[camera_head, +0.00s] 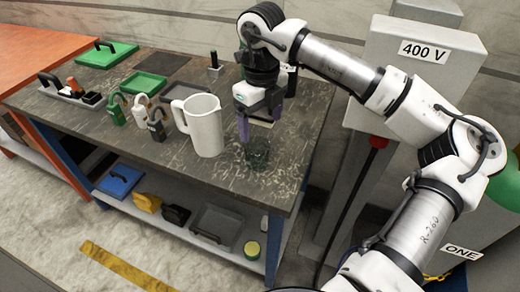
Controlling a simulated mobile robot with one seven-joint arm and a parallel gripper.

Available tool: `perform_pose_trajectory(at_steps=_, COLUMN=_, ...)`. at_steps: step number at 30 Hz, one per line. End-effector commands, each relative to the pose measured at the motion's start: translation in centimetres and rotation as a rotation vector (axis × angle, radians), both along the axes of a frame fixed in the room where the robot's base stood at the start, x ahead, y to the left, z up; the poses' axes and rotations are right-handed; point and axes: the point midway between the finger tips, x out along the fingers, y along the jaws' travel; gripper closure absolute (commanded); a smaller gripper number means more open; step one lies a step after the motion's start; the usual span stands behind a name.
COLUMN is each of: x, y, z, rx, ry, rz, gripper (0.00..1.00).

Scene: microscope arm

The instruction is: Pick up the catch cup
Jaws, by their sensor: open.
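A small dark, see-through cup (259,155) stands on the workbench near its front right part. It is hard to make out against the dark top, and I take it to be the catch cup. My gripper (246,136) points down just above and slightly left of it, with purple fingers. The jaws are open; I cannot tell whether a finger touches the cup. A large white jug (207,128) with a handle on its left stands close by, left of my gripper.
The workbench (230,178) also bears padlocks (138,110) left of the jug, green trays (150,84), a tool tray (72,95) and a small dark post (214,64) behind. A grey "400 V" cabinet (385,50) stands right. The lower shelf holds several items.

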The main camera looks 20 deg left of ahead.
Motion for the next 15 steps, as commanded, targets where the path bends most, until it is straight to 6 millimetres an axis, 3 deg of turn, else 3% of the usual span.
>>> perform_pose_trajectory(at_steps=7, x=-0.1, y=0.0, z=-4.7, rx=0.001, ry=0.004, rz=0.002, gripper=0.18)
perform_pose_trajectory(at_steps=15, x=-0.1, y=0.2, z=-6.9, rx=0.002, ry=0.002, rz=0.002, gripper=0.18)
